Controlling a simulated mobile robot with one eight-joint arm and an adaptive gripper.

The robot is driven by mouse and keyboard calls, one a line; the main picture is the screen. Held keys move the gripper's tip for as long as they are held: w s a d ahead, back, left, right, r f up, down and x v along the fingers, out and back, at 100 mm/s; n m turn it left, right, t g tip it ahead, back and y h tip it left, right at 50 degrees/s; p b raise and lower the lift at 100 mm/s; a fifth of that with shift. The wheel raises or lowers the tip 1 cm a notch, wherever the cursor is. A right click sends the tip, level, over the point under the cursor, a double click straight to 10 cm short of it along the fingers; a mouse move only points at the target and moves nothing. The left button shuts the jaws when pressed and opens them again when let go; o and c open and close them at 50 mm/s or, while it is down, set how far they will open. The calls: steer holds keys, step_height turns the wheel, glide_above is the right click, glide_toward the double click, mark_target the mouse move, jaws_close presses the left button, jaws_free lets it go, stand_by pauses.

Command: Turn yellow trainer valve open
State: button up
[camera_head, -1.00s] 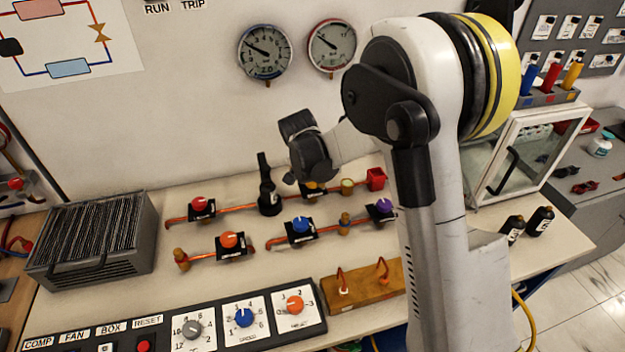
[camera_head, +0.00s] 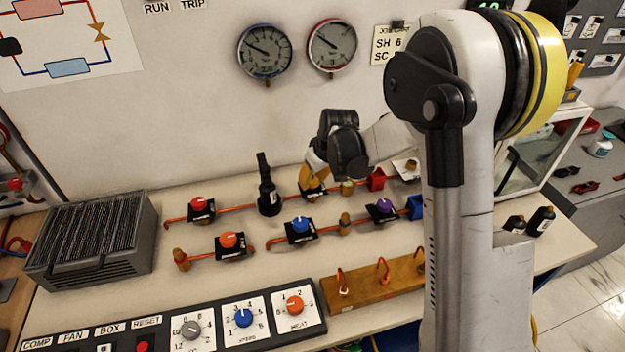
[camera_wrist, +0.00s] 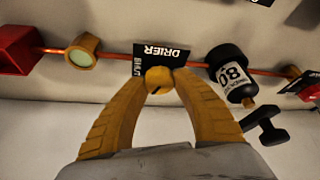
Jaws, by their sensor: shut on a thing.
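The yellow trainer valve (camera_wrist: 159,79) is a round yellow knob in front of a black plate (camera_wrist: 161,57) marked DRIER on a copper pipe. In the wrist view it sits between the tips of my gripper (camera_wrist: 160,84), whose two yellow fingers are closed in on its sides. A short dark mark shows on the knob, and its exact angle is hard to read. In the head view my gripper (camera_head: 313,176) reaches down to the valve plate (camera_head: 314,194), and the fingers hide most of the knob.
A black bottle-shaped part (camera_wrist: 232,78) is beside the valve on the same pipe. A sight glass (camera_wrist: 83,52) and a red block (camera_wrist: 18,50) are on the other side. Red (camera_head: 200,204), orange (camera_head: 229,239), blue (camera_head: 301,225) and purple (camera_head: 384,206) valves stand nearby.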

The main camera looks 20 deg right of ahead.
steer(key=n+g+y, duration=0.1)
steer(key=n, duration=0.3)
steer(key=shift+n, duration=0.3)
steer(key=shift+y, duration=0.3)
steer(key=o, duration=1.2)
steer(key=v, duration=1.2)
